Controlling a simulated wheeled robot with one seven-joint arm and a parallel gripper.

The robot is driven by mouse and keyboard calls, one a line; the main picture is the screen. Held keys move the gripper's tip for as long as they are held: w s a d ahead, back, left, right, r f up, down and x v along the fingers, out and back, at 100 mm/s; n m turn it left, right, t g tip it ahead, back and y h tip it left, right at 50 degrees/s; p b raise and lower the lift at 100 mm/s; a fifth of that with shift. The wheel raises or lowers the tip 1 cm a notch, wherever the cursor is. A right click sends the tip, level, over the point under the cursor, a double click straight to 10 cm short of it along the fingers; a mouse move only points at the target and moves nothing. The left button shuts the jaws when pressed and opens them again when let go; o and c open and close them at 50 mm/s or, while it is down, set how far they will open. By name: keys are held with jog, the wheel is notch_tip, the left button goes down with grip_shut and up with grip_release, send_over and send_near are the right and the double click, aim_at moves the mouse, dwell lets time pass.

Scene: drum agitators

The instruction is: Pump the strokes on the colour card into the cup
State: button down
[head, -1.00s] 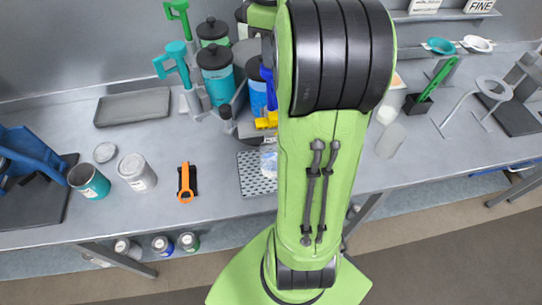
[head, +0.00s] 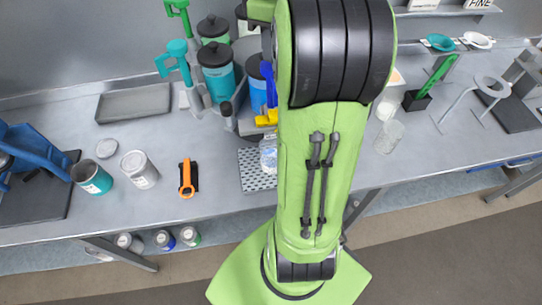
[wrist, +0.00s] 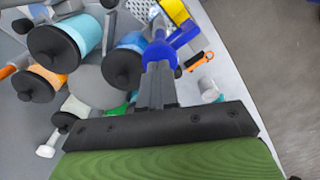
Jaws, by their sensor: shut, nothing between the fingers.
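My gripper (wrist: 160,72) is shut and empty in the wrist view, its fingertips at the blue pump handle (wrist: 162,52); whether they touch it I cannot tell. In the head view my arm hides the gripper. The blue pump handle (head: 270,83) shows beside my arm there, by a blue canister (head: 257,92). Left of it stand a teal canister (head: 216,74) with a teal handle (head: 175,60) and a green canister (head: 213,29) with a green handle (head: 178,8). A clear cup (head: 268,158) stands on a perforated tray (head: 254,177). I cannot make out the colour card's strokes.
A yellow part (head: 265,118) sits above the cup. A clear beaker (head: 389,137) and a green tool in a black holder (head: 417,100) are to the right.

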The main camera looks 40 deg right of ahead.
jog(key=shift+f+b, duration=1.75)
jog(key=shift+f, duration=0.45)
jog(key=shift+r, duration=0.1)
jog(key=shift+r+p, duration=2.35)
jog(key=shift+p, duration=0.15)
jog(key=shift+f, duration=0.2)
jog(key=shift+f+b, duration=2.15)
jog(key=shift+r+p, duration=2.35)
jog(key=shift+p, duration=0.05)
